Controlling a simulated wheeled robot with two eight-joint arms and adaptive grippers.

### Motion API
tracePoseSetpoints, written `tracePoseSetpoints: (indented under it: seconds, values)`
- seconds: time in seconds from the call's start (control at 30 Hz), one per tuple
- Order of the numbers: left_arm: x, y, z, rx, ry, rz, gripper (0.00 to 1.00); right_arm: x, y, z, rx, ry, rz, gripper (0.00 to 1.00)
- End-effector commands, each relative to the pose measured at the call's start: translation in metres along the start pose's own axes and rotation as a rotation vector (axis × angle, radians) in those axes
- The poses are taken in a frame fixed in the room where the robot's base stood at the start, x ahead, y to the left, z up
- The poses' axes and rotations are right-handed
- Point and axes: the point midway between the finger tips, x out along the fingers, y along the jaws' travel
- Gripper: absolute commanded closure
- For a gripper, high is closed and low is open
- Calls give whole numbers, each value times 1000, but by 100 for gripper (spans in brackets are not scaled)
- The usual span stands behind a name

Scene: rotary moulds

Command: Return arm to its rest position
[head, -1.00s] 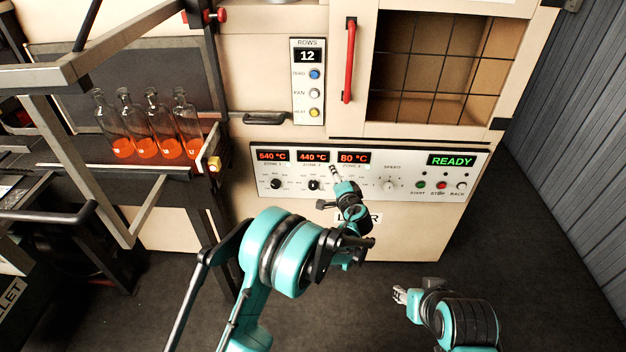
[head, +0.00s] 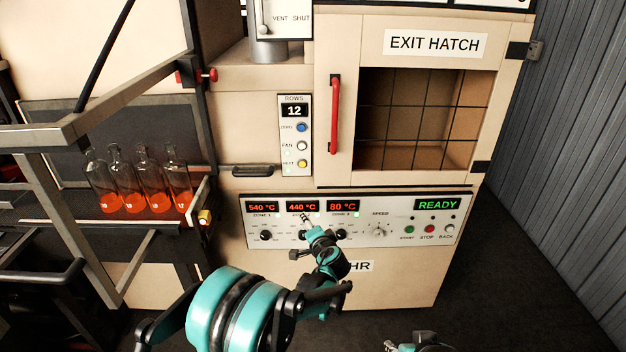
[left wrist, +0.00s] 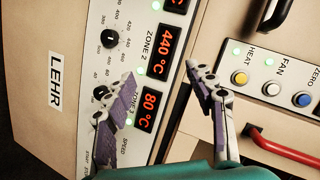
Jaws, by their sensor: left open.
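My left arm (head: 215,310) reaches in from the bottom left. Its gripper (head: 305,219) is in front of the lehr's control panel (head: 400,232), by the 440 °C display (head: 303,205). In the left wrist view the left gripper (left wrist: 160,72) has its two fingers spread, with nothing between them. The panel and displays show behind them. I cannot tell the exact gap to the panel. My right gripper (head: 389,346) only just shows at the bottom edge. Its fingers are too small and cut off to judge.
Several flasks with orange bottoms (head: 148,190) stand on a dark shelf at left, behind metal frame bars (head: 110,120). A red door handle (head: 334,128) and the barred exit hatch window (head: 420,118) are above the panel. Open floor (head: 510,290) lies at right.

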Motion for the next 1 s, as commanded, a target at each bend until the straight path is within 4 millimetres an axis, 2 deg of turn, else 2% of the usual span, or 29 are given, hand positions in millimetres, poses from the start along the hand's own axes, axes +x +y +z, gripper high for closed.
tracePoseSetpoints:
  seconds: [0.17,0.27,0.4,0.57,0.77,0.9,1.0]
  values:
    - [-12,-20,15,-44,-28,27,45,0,0,0,0,0,0,60]
    - [-33,-45,38,-114,-67,70,45,0,0,0,0,0,0,60]
    - [-76,-78,83,-242,-136,146,45,0,0,0,0,0,0,60]
    - [-132,-97,133,-394,-206,235,45,0,0,0,0,0,0,60]
    - [-209,-94,192,-585,-282,341,45,0,0,0,0,0,0,60]
    - [-262,-77,227,-720,-325,415,45,0,0,0,0,0,0,60]
    - [-293,-60,246,-807,-348,462,45,0,0,0,0,0,0,60]
